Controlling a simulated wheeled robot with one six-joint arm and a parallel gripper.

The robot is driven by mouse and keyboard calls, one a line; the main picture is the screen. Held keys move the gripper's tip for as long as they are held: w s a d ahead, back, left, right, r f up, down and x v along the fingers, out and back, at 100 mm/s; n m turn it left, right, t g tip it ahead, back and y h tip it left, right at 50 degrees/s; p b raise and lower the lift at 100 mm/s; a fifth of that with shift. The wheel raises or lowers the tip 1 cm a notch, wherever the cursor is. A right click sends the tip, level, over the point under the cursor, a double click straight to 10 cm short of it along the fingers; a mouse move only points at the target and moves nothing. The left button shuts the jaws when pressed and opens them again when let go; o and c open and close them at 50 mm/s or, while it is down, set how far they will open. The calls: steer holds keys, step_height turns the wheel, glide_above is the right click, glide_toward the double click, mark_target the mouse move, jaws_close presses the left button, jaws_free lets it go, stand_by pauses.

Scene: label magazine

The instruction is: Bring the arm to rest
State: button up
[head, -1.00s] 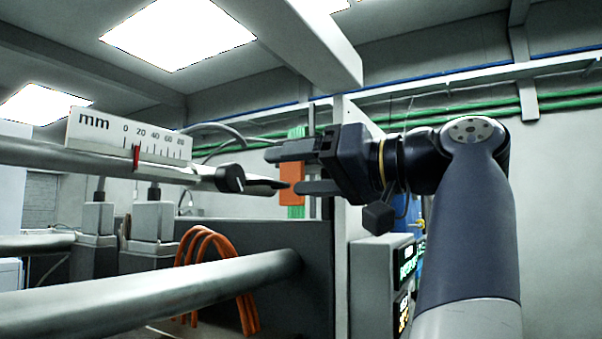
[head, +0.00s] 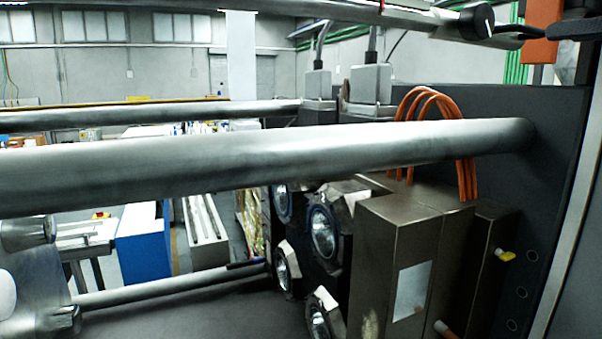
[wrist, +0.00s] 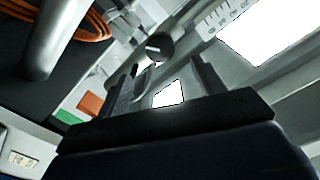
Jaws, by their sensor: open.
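My gripper (wrist: 166,82) shows in the wrist view with its two fingers apart and nothing held between them. A black knob (wrist: 158,46) lies beyond the fingertips, near the end of a metal bar. In the head view the knob (head: 478,20) is at the top right. Only a dark finger of my gripper shows there at the right edge, close to the knob's tip; whether they touch is unclear. The rest of my arm is outside the head view. Part of the white scale (wrist: 222,16) shows in the wrist view.
A thick metal roller (head: 260,160) crosses the head view. A brown metal housing (head: 385,245) stands below. In the wrist view, orange cables (wrist: 92,25) and a roller (wrist: 52,40) are at the upper left.

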steer(key=shift+p+x, duration=0.65)
steer(key=shift+x, duration=3.65)
steer(key=shift+s, duration=0.1)
steer(key=b, duration=0.2)
glide_toward(487, 21)
steer(key=p+x, duration=0.2)
steer(key=x, duration=0.7)
steer(key=shift+w+a+r, duration=0.15)
steer(key=shift+w+a, duration=0.05)
steer(key=shift+w+m, duration=0.15)
steer(key=shift+m, duration=0.15)
steer(key=m+p, duration=0.1)
steer(key=m, duration=0.1)
steer(key=shift+m, duration=0.3)
steer(key=m+p, duration=0.1)
steer(key=m, duration=0.3)
steer(key=shift+m, duration=0.3)
steer(key=m+p, duration=0.1)
steer(key=m, duration=0.5)
steer(key=shift+p, duration=0.4)
